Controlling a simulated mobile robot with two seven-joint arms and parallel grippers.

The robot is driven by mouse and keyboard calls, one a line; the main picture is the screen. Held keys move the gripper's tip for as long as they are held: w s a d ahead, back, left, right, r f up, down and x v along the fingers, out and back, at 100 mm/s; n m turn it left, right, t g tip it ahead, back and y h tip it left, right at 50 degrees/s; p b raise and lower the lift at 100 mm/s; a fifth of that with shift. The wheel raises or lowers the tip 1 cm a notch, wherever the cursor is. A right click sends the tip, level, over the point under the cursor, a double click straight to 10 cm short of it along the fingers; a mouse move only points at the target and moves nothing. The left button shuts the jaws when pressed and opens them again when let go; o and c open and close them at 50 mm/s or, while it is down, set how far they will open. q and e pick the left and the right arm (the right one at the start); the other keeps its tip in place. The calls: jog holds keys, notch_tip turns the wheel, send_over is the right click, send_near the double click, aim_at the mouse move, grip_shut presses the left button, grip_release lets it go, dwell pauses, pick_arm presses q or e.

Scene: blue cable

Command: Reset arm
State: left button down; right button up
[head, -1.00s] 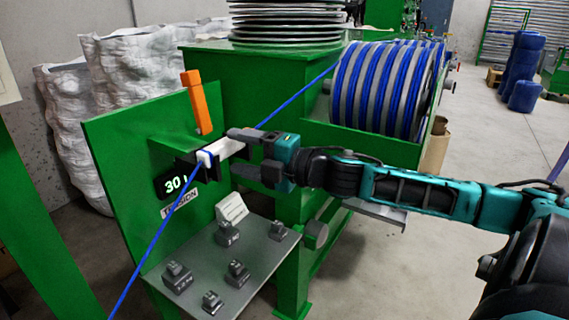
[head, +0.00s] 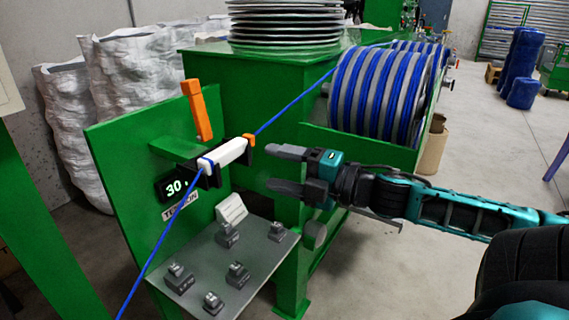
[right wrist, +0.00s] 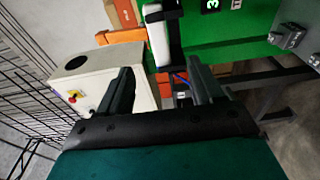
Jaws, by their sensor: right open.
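My right gripper (head: 288,171) is open and empty in the head view, to the right of a white block (head: 224,154) in a black holder on the green panel (head: 110,150). A gap separates its fingertips from the block. In the right wrist view its two fingers (right wrist: 160,90) stand apart, and the white block (right wrist: 158,38) shows beyond them. The blue cable (head: 160,245) rises from the lower left to the block and continues from its far end towards the spool (head: 385,92). My left gripper is not in view.
An orange lever (head: 198,110) stands above the block. A grey shelf (head: 205,285) with several small dark weights (head: 238,273) juts out below. A display (head: 172,188) reads 30. Open floor (head: 490,150) lies at the right.

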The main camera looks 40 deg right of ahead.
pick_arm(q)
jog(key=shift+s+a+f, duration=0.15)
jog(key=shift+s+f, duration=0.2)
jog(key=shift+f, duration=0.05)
pick_arm(e)
jog(key=shift+s+d, duration=0.15)
jog(key=shift+s, duration=0.15)
